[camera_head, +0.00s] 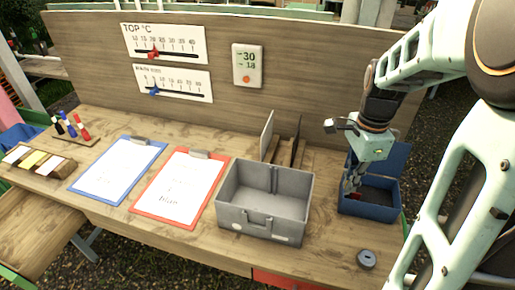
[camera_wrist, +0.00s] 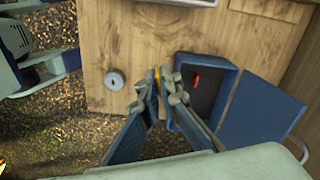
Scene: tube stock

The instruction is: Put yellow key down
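The yellow key (camera_wrist: 157,77) shows as a thin yellow strip between my fingertips in the wrist view; most of it is hidden by the fingers. My gripper (camera_wrist: 160,88) is shut on it, pointing down beside the left wall of the open blue box (camera_wrist: 231,84). In the head view my gripper (camera_head: 352,184) is at the left part of the blue box (camera_head: 370,208), and the key cannot be made out there. A small red object (camera_wrist: 196,78) lies on the dark floor inside the box.
A grey round piece (camera_head: 366,259) lies on the wooden table near its front right edge. A grey open bin (camera_head: 262,222) stands left of the blue box. A red clipboard (camera_head: 178,187) and a blue clipboard (camera_head: 117,170) lie farther left.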

